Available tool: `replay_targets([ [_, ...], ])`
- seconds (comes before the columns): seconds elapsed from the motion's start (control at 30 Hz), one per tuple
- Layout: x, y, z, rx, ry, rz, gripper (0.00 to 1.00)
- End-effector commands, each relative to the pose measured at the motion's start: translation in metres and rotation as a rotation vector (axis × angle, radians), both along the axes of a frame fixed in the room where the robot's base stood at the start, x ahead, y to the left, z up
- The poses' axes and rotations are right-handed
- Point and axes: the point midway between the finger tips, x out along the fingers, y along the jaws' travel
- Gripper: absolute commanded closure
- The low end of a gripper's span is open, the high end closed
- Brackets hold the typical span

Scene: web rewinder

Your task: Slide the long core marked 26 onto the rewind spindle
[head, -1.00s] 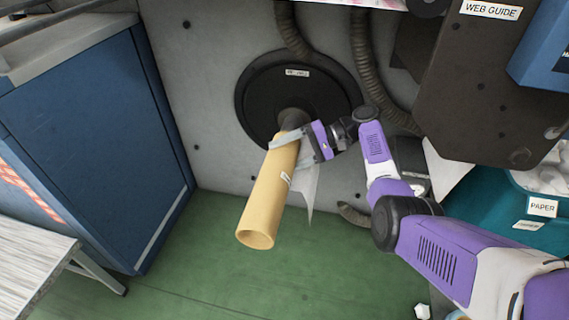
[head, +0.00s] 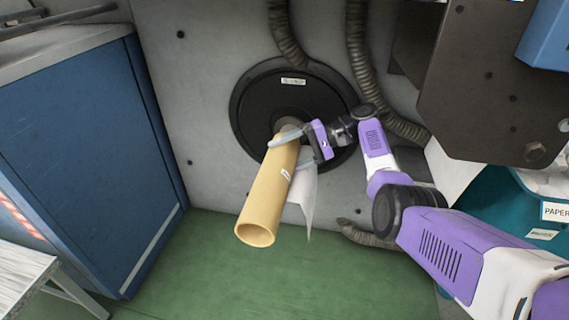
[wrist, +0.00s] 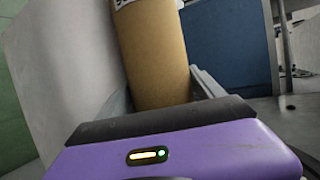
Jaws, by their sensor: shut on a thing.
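The long core (head: 267,196) is a tan cardboard tube with a small white label on its side; the number is too small to read. Its open near end points down toward me. Its far end meets the grey rewind spindle (head: 285,125), which sticks out of a round black disc. I cannot tell how far the spindle is inside. My gripper (head: 290,148) is shut around the core near its far end. The core (wrist: 152,50) also fills the middle of the wrist view, between the fingers.
A white sheet (head: 304,195) hangs beside the core. Ribbed hoses (head: 362,65) run down the grey wall. A blue cabinet (head: 85,150) stands at left, with a metal table below it. A teal paper bin (head: 500,215) is at right. Green floor below is open.

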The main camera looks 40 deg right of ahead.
Motion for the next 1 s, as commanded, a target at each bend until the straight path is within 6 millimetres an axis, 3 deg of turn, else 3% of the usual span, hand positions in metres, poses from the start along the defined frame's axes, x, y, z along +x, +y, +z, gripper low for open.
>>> replay_targets([
  [0.53, 0.01, -0.015, 0.0, 0.0, -0.002, -0.001, 0.87],
  [1.0, 0.011, -0.016, 0.001, 0.001, -0.001, 0.0, 0.87],
])
